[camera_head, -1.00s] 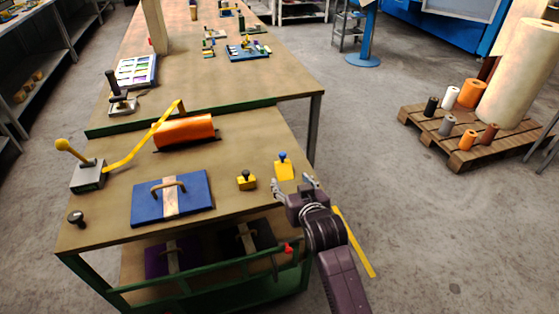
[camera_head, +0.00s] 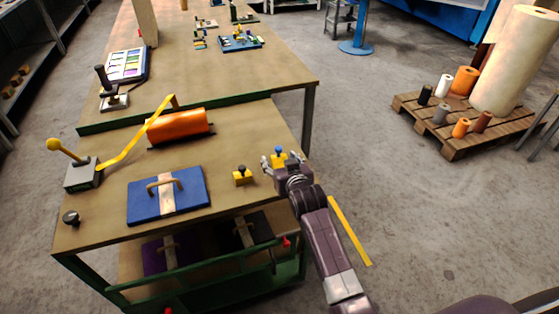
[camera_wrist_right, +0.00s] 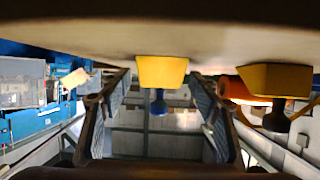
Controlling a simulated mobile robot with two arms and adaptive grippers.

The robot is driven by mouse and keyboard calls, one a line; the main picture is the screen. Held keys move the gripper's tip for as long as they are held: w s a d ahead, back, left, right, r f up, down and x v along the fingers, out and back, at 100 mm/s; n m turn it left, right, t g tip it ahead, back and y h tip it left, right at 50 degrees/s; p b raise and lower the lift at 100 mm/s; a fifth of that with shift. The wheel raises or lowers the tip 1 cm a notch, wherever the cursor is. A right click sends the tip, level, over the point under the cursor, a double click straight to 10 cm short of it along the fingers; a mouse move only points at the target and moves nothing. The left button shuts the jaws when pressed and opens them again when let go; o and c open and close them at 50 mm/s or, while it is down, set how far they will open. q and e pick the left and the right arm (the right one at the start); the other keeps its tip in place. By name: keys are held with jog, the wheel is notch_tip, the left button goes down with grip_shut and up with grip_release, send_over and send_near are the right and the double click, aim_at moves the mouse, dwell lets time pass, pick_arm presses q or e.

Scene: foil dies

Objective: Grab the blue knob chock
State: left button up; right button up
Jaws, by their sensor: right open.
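The blue knob chock is a yellow block with a blue knob (camera_head: 278,151) near the right edge of the cart top. My right gripper (camera_head: 281,161) is open right at it, with a finger on either side in the head view, partly hiding the block. In the right wrist view, which looks upside down, the yellow block (camera_wrist_right: 162,71) with its blue knob hanging below sits centred between the spread fingers (camera_wrist_right: 160,84), seemingly just beyond the tips. I cannot tell whether they touch it. My left gripper is not in view.
A similar yellow chock with a black knob (camera_head: 242,177) stands just left of the gripper, also at right in the wrist view (camera_wrist_right: 275,80). A blue plate with a handle (camera_head: 190,190), an orange roll (camera_head: 180,127) and a yellow-ball lever box (camera_head: 82,174) lie further left.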

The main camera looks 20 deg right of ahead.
jog(key=shift+w+f, duration=0.1)
jog(key=shift+w, duration=0.15)
jog(key=shift+c, duration=0.3)
jog(key=c, duration=1.2)
jog(key=shift+c, duration=0.2)
